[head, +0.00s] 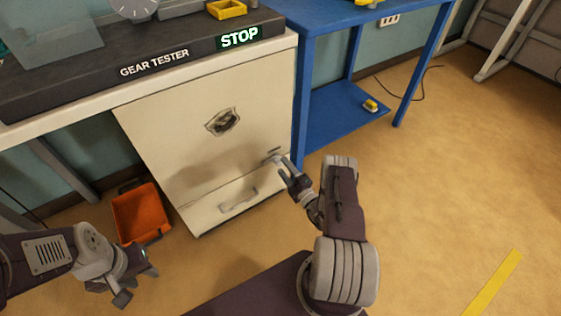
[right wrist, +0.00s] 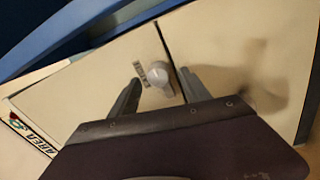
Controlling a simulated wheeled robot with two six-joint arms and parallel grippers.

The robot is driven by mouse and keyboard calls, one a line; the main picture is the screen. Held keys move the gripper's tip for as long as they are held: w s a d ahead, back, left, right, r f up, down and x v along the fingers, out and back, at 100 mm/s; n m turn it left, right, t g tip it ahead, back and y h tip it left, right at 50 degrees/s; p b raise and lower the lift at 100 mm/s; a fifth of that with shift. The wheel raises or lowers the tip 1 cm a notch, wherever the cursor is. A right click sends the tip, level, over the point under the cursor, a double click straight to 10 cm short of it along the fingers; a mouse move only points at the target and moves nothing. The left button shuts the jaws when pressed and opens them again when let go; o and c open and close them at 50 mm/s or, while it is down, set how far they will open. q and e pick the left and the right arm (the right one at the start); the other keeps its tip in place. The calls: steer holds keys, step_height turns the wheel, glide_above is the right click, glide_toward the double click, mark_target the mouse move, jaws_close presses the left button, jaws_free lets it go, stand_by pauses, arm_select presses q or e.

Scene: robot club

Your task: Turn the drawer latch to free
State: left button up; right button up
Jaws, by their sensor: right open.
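The drawer latch shows in the right wrist view as a round grey knob (right wrist: 158,76) on the cream cabinet front, beside a small printed label (right wrist: 139,72). The label's words and the latch setting are too small to read. My right gripper (head: 277,161) is at the cabinet front, above and right of the drawer handle (head: 238,201). In the wrist view its open fingers (right wrist: 160,92) stand on either side of the knob; I cannot tell whether they touch it. The drawer looks shut. My left gripper (head: 137,284) is open and empty at the lower left, away from the cabinet.
An orange bin (head: 138,215) stands on the floor left of the cabinet (head: 170,125). The gear tester bench (head: 150,72) is above. A blue table (head: 345,108) with a low shelf stands close on the right.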

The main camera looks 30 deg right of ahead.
arm_select(q)
step_height(320, 180, up, 2)
steer(key=shift+r+p, duration=0.2)
steer(key=shift+p, duration=0.55)
arm_select(e)
steer(key=s, duration=0.5)
steer(key=shift+s+d+f, duration=0.15)
steer(key=shift+s+d, duration=0.1)
steer(key=shift+s, duration=0.1)
